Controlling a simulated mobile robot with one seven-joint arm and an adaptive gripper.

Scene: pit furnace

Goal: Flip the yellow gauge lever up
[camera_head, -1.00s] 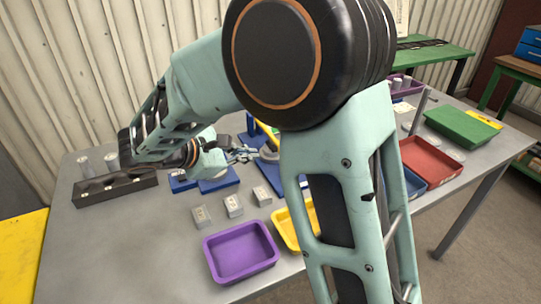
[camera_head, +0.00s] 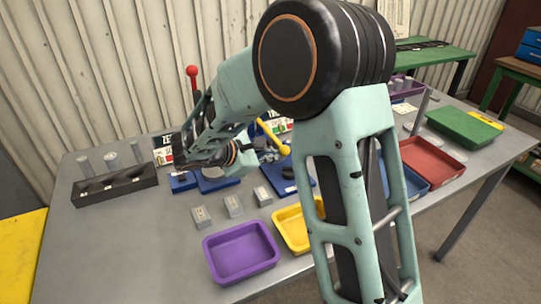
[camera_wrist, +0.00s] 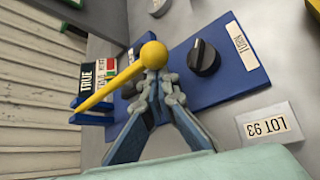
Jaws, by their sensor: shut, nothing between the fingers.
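The yellow gauge lever (camera_wrist: 112,85) has a round ball end (camera_wrist: 153,54) and shows in the wrist view. The ball lies right at my gripper's fingertips (camera_wrist: 157,78); I cannot tell whether they touch. The lever's ball also shows in the head view (camera_head: 284,150), to the right of my gripper (camera_head: 265,156). The lever slants, with its ball end lower in the head view. My gripper is shut with nothing between the fingers. The lever stands by a blue base plate (camera_wrist: 222,68) with a black knob (camera_wrist: 203,57). The lever's pivot is hidden.
A purple tray (camera_head: 241,252) and a yellow tray (camera_head: 291,230) stand at the table's front. Several small grey blocks (camera_head: 234,206) lie behind them. A black rack (camera_head: 115,187) is at the left. A red-knobbed lever (camera_head: 191,71) rises behind my arm. The table's front left is clear.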

